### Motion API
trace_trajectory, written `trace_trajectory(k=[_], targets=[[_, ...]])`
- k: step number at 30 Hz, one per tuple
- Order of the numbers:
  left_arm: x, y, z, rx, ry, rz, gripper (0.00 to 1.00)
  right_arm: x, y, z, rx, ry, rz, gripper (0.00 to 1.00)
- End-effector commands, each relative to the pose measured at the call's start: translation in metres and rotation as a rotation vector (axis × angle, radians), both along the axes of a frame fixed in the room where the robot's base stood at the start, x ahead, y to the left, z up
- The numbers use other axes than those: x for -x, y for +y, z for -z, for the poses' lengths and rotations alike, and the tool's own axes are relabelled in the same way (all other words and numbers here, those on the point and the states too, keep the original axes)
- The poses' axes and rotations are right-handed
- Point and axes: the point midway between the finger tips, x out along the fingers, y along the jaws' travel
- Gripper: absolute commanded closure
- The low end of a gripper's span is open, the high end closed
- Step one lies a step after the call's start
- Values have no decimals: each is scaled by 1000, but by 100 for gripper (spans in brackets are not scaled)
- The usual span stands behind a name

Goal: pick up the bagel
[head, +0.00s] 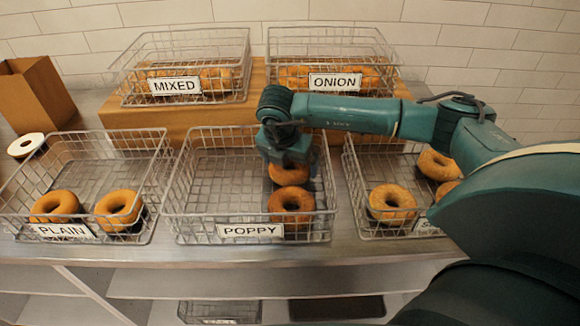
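My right gripper (288,158) reaches down into the POPPY basket (202,205) from above. It is right over a bagel (289,174) at the basket's right side and hides that bagel's upper part. I cannot tell whether its fingers are open or closed on it. A second bagel (291,205) lies in front of it in the same basket, near the front wall. The left part of this basket is empty. My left gripper is not in view.
The PLAIN basket (85,170) stands left with two bagels. A right basket (352,180) holds several bagels, partly hidden by my arm. MIXED (180,40) and ONION (330,38) baskets stand on a raised wooden shelf behind. A cardboard box (38,95) is at far left.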

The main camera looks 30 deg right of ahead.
Motion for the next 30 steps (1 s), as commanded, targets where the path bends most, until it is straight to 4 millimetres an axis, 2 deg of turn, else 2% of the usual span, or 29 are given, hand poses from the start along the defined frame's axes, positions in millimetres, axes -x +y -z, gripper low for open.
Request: trace_trajectory(k=[2, 9, 17, 22, 30], targets=[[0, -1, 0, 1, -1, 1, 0, 0, 0, 0, -1, -1, 0, 10], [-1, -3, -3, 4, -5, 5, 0, 0, 0, -1, -1, -1, 0, 29], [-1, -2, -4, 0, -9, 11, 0, -1, 0, -3, -1, -2, 0, 31], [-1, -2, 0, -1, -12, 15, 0, -1, 0, -23, 0, -6, 0, 31], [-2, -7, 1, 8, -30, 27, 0, -1, 1, -77, -2, -6, -1, 31]])
